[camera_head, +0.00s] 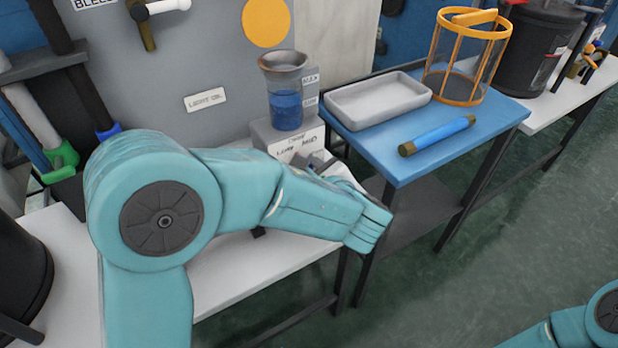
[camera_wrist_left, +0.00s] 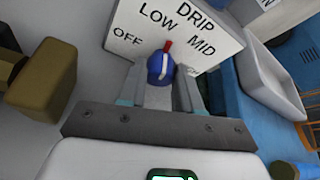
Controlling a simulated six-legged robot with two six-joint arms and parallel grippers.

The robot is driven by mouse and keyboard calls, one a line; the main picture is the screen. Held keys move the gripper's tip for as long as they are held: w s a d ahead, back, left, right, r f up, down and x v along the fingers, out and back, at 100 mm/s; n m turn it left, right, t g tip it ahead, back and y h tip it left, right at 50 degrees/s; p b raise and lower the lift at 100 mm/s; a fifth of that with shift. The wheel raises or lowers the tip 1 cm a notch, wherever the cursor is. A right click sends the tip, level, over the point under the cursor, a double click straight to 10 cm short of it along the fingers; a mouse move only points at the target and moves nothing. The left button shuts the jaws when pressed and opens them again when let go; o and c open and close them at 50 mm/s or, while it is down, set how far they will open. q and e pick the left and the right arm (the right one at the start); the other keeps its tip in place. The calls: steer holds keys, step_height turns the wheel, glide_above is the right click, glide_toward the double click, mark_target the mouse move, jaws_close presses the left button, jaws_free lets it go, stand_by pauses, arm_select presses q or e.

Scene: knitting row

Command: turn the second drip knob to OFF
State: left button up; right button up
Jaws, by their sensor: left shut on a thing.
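The drip knob (camera_wrist_left: 158,68) is blue with a white stripe and a red pointer, in front of a white plate (camera_wrist_left: 228,42) marked DRIP, OFF, LOW and MID. The pointer points up, between LOW and MID and closer to LOW. My left gripper (camera_wrist_left: 165,88) is shut on the knob, a finger on either side. In the head view, the marked plate (camera_head: 293,142) shows below a glass cup of blue liquid (camera_head: 287,108); my left arm hides the knob. My right gripper is not in view; only part of that arm shows at the lower right.
A blue table (camera_head: 402,168) right of the drip unit holds a grey tray (camera_head: 378,98), a blue roller (camera_head: 437,134) and an orange mesh basket (camera_head: 465,55). A grey panel with a LIGHT OIL label (camera_head: 205,99) stands behind. The floor at the right is clear.

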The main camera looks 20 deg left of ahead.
arm_select(q)
steer(key=shift+b, duration=0.3)
steer(key=shift+a, duration=0.1)
steer(key=o, duration=1)
steer(key=shift+o, duration=0.2)
